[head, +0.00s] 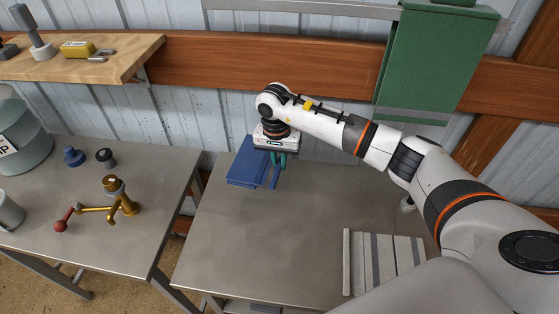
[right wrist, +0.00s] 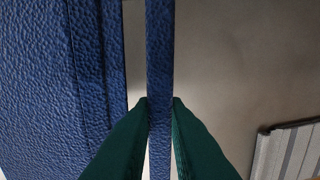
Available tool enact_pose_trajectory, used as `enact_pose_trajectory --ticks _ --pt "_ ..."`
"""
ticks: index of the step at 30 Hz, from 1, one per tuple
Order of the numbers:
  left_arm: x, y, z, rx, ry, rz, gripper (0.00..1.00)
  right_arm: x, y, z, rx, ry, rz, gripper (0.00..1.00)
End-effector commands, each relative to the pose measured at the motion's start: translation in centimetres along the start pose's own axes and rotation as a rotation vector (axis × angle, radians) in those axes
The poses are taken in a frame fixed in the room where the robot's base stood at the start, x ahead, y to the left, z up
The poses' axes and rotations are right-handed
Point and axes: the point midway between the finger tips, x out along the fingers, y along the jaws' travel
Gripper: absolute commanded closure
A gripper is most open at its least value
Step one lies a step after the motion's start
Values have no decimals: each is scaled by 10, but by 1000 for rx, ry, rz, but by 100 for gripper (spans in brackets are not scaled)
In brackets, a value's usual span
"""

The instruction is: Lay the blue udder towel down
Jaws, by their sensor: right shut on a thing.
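My right gripper (head: 277,160) has green fingers and points down over the far left part of the metal table (head: 310,215). In the right wrist view its fingers (right wrist: 161,103) are shut on a narrow blue strip of cloth, the blue udder towel (right wrist: 160,55), seen edge-on. A wider textured blue cloth surface (right wrist: 50,80) lies just left of the strip. In the head view this blue cloth (head: 247,165) shows left of the fingers; I cannot tell whether it and the strip are one piece. My left gripper is not in view.
A grey ribbed panel (head: 385,262) lies at the table's front right. The table's middle is clear. A left bench (head: 80,190) holds a brass fitting (head: 122,195), blue and dark knobs and a large jar (head: 20,135). A green box (head: 435,60) hangs on the wall.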

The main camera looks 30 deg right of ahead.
Motion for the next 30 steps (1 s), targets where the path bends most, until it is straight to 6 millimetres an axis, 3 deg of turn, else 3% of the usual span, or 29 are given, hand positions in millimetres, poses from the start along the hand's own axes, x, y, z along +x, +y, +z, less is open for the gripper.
enact_pose_trajectory --ticks 21,30 --pt "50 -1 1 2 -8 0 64 52 3 0 0 0 5 100" --pt "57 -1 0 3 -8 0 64 60 4 0 0 0 5 100"
